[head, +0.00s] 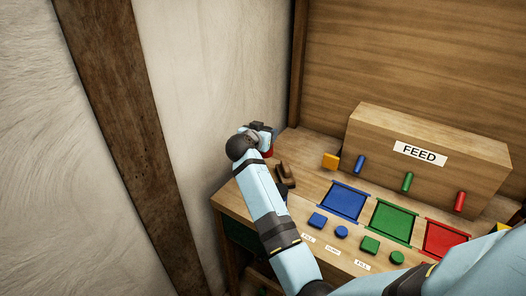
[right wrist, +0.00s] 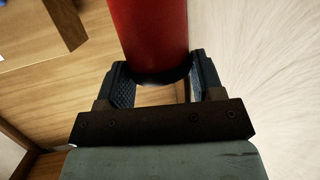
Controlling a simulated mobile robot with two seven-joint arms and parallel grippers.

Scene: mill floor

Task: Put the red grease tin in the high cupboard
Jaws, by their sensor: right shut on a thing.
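The red grease tin (right wrist: 150,35) is a smooth red cylinder with a dark lower rim, between the fingers of my right gripper (right wrist: 160,68) in the right wrist view. The gripper is shut on it. In the head view my right gripper (head: 264,130) is near the pale wall, at the far left corner of the bench, and only a small red part of the tin (head: 269,153) shows beside it. The rest of the tin is hidden by my arm. My left gripper is not in view. No high cupboard can be made out in either view.
The wooden bench (head: 229,196) carries a FEED box (head: 375,125) with coloured pegs, blue, green and red trays, and small coloured blocks. A brown wooden piece (head: 286,175) lies close to my forearm. A pale wall (head: 200,70) with a dark timber post (head: 125,110) bounds the left.

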